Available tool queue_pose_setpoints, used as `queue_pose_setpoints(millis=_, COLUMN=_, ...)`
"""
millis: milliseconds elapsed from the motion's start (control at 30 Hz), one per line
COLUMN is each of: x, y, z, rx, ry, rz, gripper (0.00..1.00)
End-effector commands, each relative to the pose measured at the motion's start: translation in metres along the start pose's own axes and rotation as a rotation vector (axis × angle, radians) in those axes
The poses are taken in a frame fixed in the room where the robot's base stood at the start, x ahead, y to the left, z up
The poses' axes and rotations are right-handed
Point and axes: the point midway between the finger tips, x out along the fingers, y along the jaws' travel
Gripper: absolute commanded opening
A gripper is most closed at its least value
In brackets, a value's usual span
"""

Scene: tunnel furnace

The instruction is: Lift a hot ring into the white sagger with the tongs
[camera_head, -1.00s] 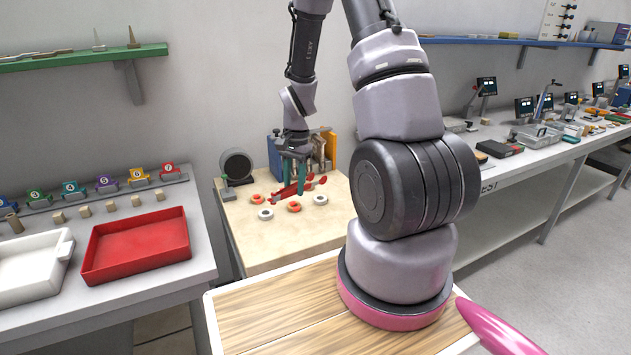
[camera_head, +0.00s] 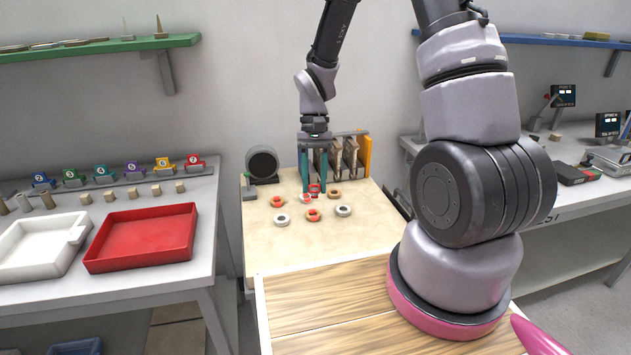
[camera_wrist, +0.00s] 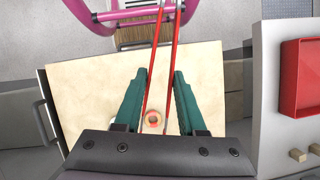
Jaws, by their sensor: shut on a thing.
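The red tongs show as two long thin rods (camera_wrist: 158,62) between the green fingers of my gripper (camera_wrist: 160,74) in the wrist view. My gripper (camera_head: 314,187) is shut on the tongs, above the pale table; in the head view they are seen nearly end-on. Several rings lie on that table, including an orange ring (camera_head: 313,215), another orange ring (camera_head: 278,201) and a pale ring (camera_head: 344,210). An orange-and-pale ring (camera_wrist: 154,119) shows between the fingers in the wrist view; whether the tongs touch it I cannot tell. The white sagger (camera_head: 32,268) stands at the left on the bench.
A red tray (camera_head: 140,262) stands right of the white sagger. Numbered coloured holders (camera_head: 135,171) and small blocks line the bench behind. A dark round device (camera_head: 262,164) and upright boards (camera_head: 350,155) stand at the pale table's back. Its front (camera_head: 300,250) is clear.

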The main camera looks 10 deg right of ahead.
Motion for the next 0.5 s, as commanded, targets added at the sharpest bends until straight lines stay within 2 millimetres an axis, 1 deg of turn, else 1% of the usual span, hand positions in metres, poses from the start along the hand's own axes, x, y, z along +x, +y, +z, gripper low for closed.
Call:
queue_pose_setpoints(millis=167, x=0.011, y=0.001, z=-0.004, rx=0.002, ry=-0.003, rz=0.000, gripper=0.33)
queue_pose_setpoints(millis=500, x=0.042, y=0.001, z=-0.017, rx=0.002, ry=-0.002, rz=0.000, gripper=0.33)
